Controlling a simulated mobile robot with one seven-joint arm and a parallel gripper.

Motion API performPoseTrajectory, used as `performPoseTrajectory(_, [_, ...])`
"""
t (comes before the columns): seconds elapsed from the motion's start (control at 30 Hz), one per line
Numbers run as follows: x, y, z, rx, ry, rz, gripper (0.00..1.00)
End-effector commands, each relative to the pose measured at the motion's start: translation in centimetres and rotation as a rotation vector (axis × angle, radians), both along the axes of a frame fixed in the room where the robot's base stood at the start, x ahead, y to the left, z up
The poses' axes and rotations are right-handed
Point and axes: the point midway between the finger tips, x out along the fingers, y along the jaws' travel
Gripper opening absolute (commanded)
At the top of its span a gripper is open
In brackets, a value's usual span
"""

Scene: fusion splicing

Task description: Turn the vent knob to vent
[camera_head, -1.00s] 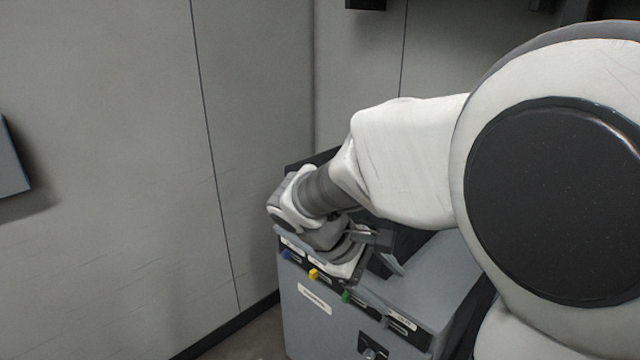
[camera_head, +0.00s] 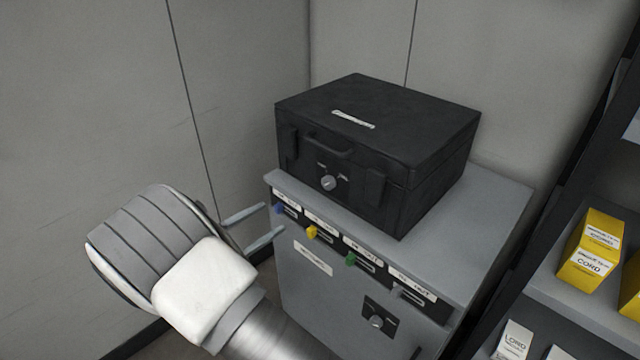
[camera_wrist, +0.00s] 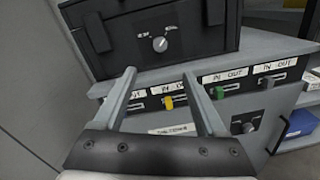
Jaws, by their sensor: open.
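A black case (camera_head: 400,120) stands closed on top of a grey cabinet. A round silver knob (camera_head: 328,183) sits on its front face, with a small label on each side that I cannot read clearly. I take it as the vent knob; its exact setting is unclear. It also shows in the wrist view (camera_wrist: 160,44), beyond the fingertips and between their directions. My gripper (camera_head: 274,220) is open and empty, with two thin fingers apart, left of the cabinet's front edge. In the wrist view my gripper (camera_wrist: 159,76) points toward the case front, apart from the knob.
The grey cabinet (camera_head: 505,205) has blue, yellow (camera_head: 312,232) and green (camera_head: 350,259) sliders along its front, and a second round knob (camera_head: 376,321) lower down. A shelf with yellow boxes (camera_head: 590,250) stands at right. Walls close off the left and back.

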Motion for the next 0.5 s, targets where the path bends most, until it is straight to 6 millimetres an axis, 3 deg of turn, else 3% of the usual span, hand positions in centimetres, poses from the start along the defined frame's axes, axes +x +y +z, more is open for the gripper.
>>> performPoseTrajectory(0.17, [1.1, -1.1, -0.1, -0.005, -0.002, 0.0, 0.74])
performPoseTrajectory(0.5, [5.9, -6.4, -0.1, -0.003, -0.003, -0.003, 0.74])
